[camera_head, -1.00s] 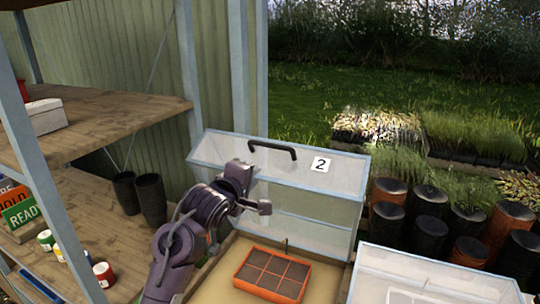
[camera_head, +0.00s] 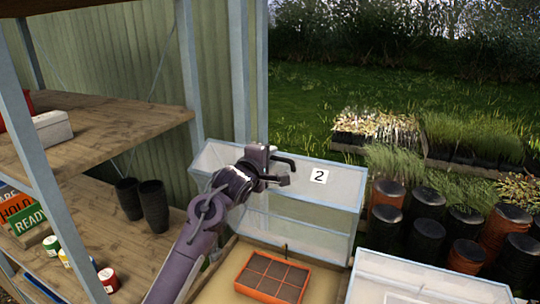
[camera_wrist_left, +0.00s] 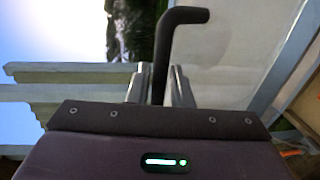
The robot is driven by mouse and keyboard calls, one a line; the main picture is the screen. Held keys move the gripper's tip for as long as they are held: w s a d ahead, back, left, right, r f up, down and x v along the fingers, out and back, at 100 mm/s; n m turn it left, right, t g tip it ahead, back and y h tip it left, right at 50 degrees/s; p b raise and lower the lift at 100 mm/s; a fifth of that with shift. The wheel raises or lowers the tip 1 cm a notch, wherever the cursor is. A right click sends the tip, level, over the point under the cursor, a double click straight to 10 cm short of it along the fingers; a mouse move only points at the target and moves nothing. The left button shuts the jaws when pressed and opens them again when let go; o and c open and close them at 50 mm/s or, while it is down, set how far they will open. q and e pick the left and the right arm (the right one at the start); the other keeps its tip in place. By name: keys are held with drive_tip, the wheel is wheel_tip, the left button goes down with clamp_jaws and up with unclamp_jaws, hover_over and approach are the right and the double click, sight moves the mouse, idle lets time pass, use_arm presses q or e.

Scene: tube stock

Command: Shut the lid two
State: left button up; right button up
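Lid two is a clear panel with a pale frame, a "2" label (camera_head: 318,176) and a dark bar handle (camera_head: 288,161) along its upper edge. The lid (camera_head: 340,190) stands raised at the back of its box in the head view. My left gripper (camera_head: 279,167) is at the handle, its fingers apart. In the left wrist view the handle (camera_wrist_left: 160,60) runs between the two fingers of my left gripper (camera_wrist_left: 160,88), with little space on either side. Under the lid, an orange divided tray (camera_head: 272,277) sits in the box. My right gripper is not in view.
Wooden shelves (camera_head: 110,105) with a metal post stand at the left, holding dark pots (camera_head: 153,204), small tins and signs. Another pale-framed lid (camera_head: 425,275) is at the lower right. Dark and orange pots (camera_head: 428,238) stand outside at the right.

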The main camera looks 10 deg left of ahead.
use_arm(q)
drive_tip(key=shift+c, duration=0.5)
clamp_jaws()
drive_tip(key=shift+f, duration=0.1)
